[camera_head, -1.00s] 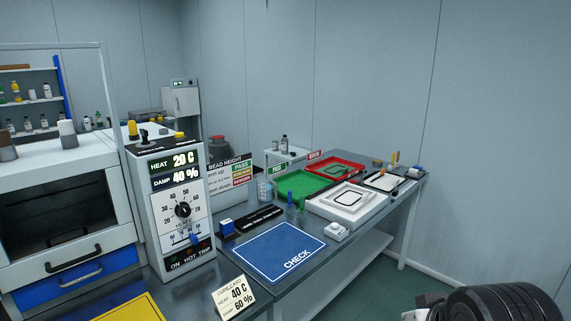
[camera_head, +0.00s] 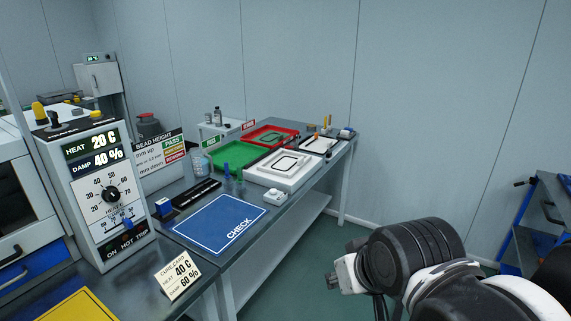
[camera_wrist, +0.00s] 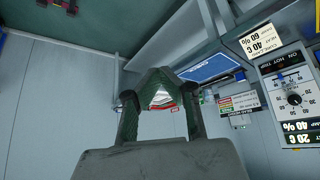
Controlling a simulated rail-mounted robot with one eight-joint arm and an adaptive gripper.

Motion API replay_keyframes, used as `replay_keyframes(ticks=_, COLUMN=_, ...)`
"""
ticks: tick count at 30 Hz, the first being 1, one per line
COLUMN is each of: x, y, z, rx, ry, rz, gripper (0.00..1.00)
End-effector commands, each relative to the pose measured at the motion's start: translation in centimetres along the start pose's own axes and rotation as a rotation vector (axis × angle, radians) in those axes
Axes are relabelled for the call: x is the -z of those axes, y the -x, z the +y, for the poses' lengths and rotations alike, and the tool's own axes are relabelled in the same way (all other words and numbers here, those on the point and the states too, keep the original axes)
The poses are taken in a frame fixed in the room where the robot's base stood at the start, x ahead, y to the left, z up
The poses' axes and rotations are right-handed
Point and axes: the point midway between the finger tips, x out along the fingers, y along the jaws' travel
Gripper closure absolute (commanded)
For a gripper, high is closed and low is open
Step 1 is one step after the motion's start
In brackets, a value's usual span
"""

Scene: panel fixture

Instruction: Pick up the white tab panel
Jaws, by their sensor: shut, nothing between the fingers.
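A white panel with a black rounded outline (camera_head: 290,163) lies in a thick white fixture on the bench in the head view. A second thin white panel with a black outline (camera_head: 319,145) lies behind it to the right. I cannot tell which is the white tab panel, and no tab is clear. In the wrist view my gripper (camera_wrist: 159,74) is shut and empty, its dark green fingers meeting at the tips. White and red bits show small and distant through the gap between the fingers. My arm is at the lower right of the head view, off the bench and well apart from the panels.
A green tray (camera_head: 237,153) and a red tray (camera_head: 271,136) stand at the back. A blue CHECK mat (camera_head: 215,222) and a small white device (camera_head: 275,196) lie in front. A HEAT/DAMP control box (camera_head: 98,190) stands left. A blue cart (camera_head: 540,225) is far right. Floor before the bench is clear.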

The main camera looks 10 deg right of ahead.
Motion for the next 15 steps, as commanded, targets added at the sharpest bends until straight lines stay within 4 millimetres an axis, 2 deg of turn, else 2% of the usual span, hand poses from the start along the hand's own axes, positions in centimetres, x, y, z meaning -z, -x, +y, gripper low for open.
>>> replay_keyframes(ticks=10, x=0.0, y=0.0, z=0.0, rx=0.0, ry=0.0, rz=0.0, gripper=1.0)
replay_keyframes(ticks=15, x=0.0, y=0.0, z=0.0, rx=0.0, ry=0.0, rz=0.0, gripper=0.79)
